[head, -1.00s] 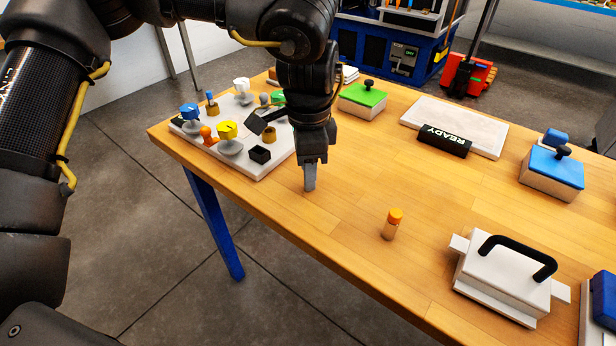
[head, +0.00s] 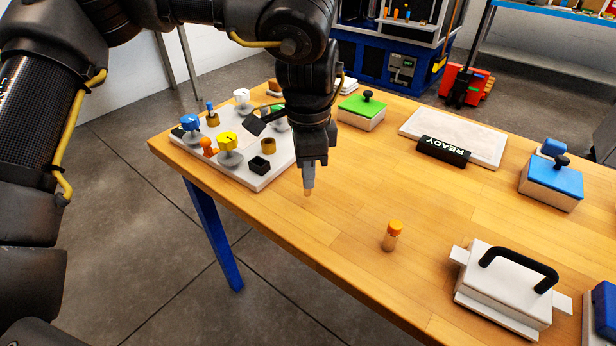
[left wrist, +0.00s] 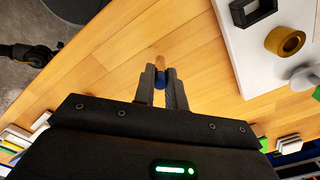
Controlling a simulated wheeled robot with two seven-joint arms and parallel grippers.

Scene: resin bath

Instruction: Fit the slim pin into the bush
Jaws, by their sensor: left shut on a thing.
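My left gripper (head: 308,182) is shut on a slim pin with a tan tip (head: 307,192). In the left wrist view the pin (left wrist: 160,79) has a blue part between the fingertips and its tan end sticks out past them. The gripper is above the bare wood, right of the white board (head: 262,182). An open brass bush (head: 268,145) stands on that board and also shows as a ring in the left wrist view (left wrist: 285,42). The pin is apart from it. My right gripper is not in view.
The board also carries a yellow knob (head: 227,140), a blue knob (head: 189,122), a black square socket (head: 260,165) and a blue-topped peg in another brass holder (head: 212,118). An orange-capped vial (head: 392,236) and a white handled block (head: 505,286) stand right. Wood between is clear.

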